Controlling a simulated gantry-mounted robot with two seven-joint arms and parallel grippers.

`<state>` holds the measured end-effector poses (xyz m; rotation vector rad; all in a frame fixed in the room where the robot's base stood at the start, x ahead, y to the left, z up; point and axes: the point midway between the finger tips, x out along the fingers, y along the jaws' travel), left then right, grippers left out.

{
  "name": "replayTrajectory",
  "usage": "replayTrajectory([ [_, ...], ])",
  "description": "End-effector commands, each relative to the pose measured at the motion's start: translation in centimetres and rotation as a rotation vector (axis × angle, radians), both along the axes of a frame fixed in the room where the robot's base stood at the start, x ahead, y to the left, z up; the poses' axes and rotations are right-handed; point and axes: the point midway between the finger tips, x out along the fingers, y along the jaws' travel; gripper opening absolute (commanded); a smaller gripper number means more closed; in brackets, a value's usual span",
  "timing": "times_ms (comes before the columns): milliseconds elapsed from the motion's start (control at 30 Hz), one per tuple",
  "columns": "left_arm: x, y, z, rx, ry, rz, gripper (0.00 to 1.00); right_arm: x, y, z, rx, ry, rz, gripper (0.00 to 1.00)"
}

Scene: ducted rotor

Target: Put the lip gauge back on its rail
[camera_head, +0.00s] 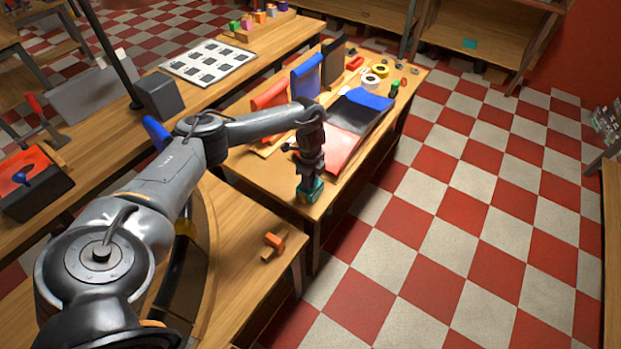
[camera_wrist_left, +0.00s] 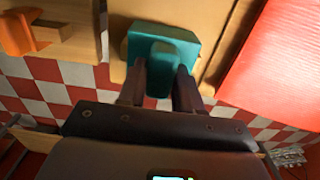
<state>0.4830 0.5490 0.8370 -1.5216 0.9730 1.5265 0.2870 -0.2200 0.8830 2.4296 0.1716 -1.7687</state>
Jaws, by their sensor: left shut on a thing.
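The teal piece that I take for the lip gauge (camera_head: 311,191) has a flat block and a raised grip. In the left wrist view the two fingers (camera_wrist_left: 160,78) pinch the grip of the teal gauge (camera_wrist_left: 165,40) from both sides. I cannot tell whether the gauge touches the tabletop. I cannot make out the rail for certain. My right gripper is not in view.
An orange piece on a small wooden block (camera_head: 268,254) sits on the near table. A red-black-blue panel (camera_head: 345,128) lies beyond my gripper. Upright red (camera_head: 268,97) and blue (camera_head: 305,78) pieces and tape rolls (camera_head: 371,80) are farther back. The checkered floor on the right is open.

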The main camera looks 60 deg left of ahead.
Motion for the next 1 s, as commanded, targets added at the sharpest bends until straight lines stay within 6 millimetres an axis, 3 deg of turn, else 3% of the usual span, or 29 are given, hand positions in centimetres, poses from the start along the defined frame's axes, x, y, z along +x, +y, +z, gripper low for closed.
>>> replayTrajectory([
  [67, 0.0, 0.0, -0.1, 0.000, 0.000, 0.000, 0.00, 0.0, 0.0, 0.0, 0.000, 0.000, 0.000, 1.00],
  [100, 0.0, 0.0, -0.1, 0.000, 0.000, 0.000, 0.37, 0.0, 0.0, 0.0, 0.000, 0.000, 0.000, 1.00],
  [300, 0.0, 0.0, -0.1, 0.000, 0.000, 0.000, 0.64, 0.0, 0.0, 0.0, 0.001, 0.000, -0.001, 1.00],
  [667, 0.0, 0.0, 0.3, 0.000, -0.001, -0.001, 0.64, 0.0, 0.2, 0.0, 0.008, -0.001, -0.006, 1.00],
  [1000, 0.1, 0.1, 5.3, 0.000, -0.003, 0.000, 0.64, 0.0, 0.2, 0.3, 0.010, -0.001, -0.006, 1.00],
])
